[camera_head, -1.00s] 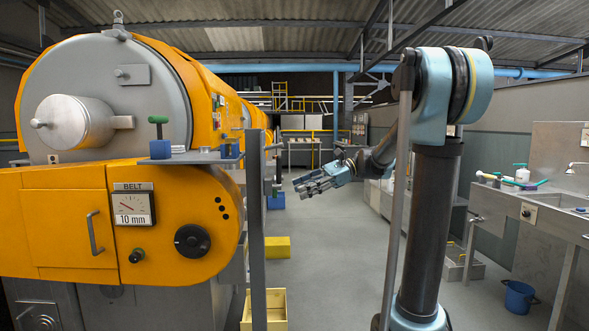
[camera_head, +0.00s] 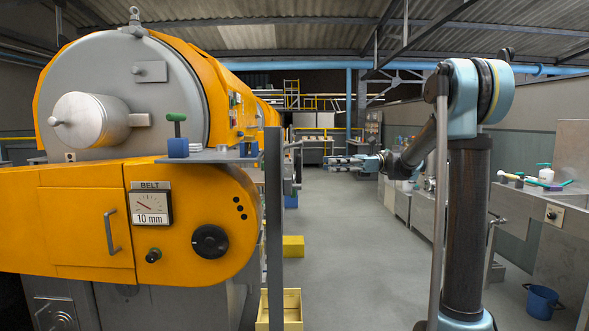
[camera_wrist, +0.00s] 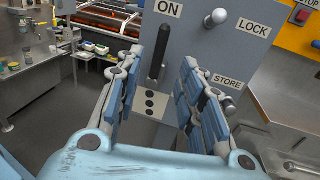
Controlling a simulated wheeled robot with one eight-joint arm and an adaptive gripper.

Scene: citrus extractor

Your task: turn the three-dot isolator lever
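In the wrist view, a grey panel stands in front of my gripper. On it a black lever handle (camera_wrist: 159,50) points up, below the ON label (camera_wrist: 167,8). A pale plate with three black dots (camera_wrist: 150,103) lies just below this lever. My gripper (camera_wrist: 159,70) is open, with one blue-padded finger on each side of the lever as seen here. I see no clear contact with the lever. In the head view my gripper (camera_head: 345,163) reaches leftward at mid-height; the lever cannot be made out there.
A round-knobbed pin (camera_wrist: 215,18) sits by the LOCK label (camera_wrist: 252,27), with STORE (camera_wrist: 228,82) below. The orange BELT machine (camera_head: 200,200) fills the left of the head view.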

